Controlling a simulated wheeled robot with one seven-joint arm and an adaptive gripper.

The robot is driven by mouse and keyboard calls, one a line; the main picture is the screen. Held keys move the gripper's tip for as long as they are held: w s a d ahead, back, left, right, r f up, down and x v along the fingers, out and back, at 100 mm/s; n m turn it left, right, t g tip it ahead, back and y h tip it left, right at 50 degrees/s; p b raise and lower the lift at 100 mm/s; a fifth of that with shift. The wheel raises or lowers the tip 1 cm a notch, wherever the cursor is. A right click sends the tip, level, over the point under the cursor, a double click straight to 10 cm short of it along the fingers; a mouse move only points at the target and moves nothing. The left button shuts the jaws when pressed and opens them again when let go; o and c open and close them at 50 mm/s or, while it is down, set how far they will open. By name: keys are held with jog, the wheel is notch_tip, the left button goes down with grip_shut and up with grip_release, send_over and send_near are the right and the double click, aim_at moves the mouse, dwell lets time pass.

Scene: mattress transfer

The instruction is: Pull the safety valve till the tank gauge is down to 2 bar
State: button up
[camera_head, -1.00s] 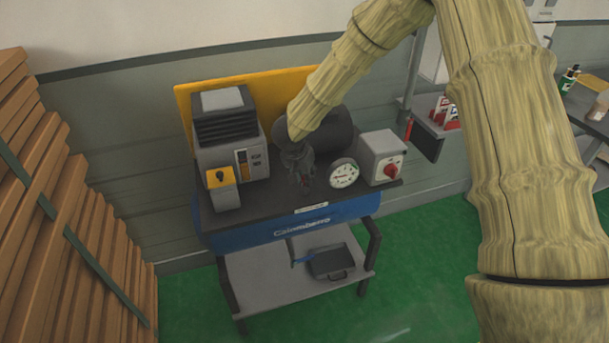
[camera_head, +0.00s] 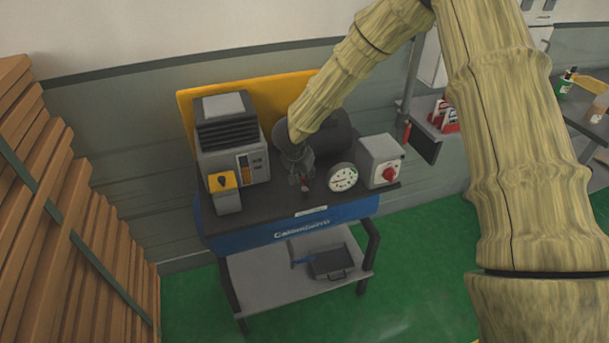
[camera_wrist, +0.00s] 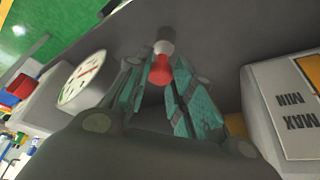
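The compressor bench holds a dark tank (camera_head: 332,138) and a round white tank gauge (camera_head: 343,178) with a needle too small to read. The gauge also shows at the left of the wrist view (camera_wrist: 82,80), steeply angled, with a reddish needle. A small red knob with a pale end, seemingly the safety valve (camera_wrist: 160,70), sits between my fingertips in the wrist view. My gripper (camera_head: 301,181) points down left of the gauge; its teal fingers (camera_wrist: 158,75) stand apart, with a narrow gap seeming to show on each side of the knob. Contact is unclear.
A grey switch box (camera_head: 379,160) with a red knob stands right of the gauge. A grey unit (camera_head: 228,140) and a yellow-topped box (camera_head: 224,190) stand to the left. Stacked wooden planks (camera_head: 70,220) are at far left. Green floor (camera_head: 430,260) is clear at right.

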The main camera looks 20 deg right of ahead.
jog(key=o, duration=0.4)
jog(key=v, duration=1.2)
